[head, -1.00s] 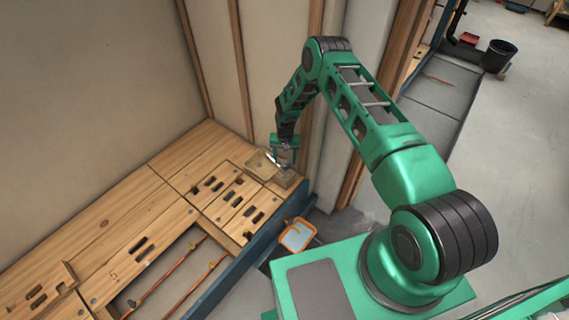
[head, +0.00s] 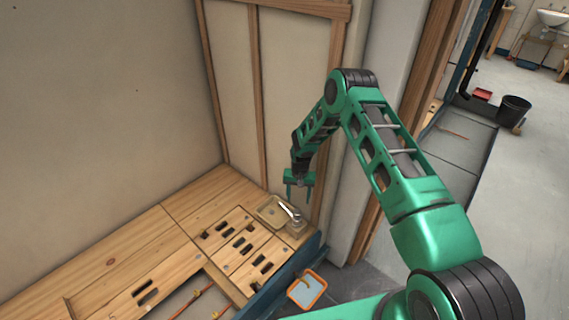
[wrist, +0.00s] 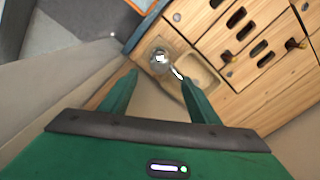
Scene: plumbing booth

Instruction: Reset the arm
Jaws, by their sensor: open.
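My green arm reaches across the head view, bent at its elbow. My gripper (head: 300,191) hangs at its end with the two fingers apart and nothing between them. It is above the far right corner of the wooden bench, over a tray (head: 270,213) and a shiny metal piece (head: 291,212). The wrist view shows both green fingers spread, the gripper (wrist: 160,88) empty, with the metal piece (wrist: 160,57) and the tray (wrist: 199,72) below and beyond the fingertips.
The wooden bench (head: 120,262) has slotted panels and an opening with copper pipes (head: 190,302). An orange-rimmed tray (head: 307,289) is on the floor beside the bench. Wall studs (head: 260,100) stand close behind the gripper. A black bucket (head: 514,111) stands on the floor at right.

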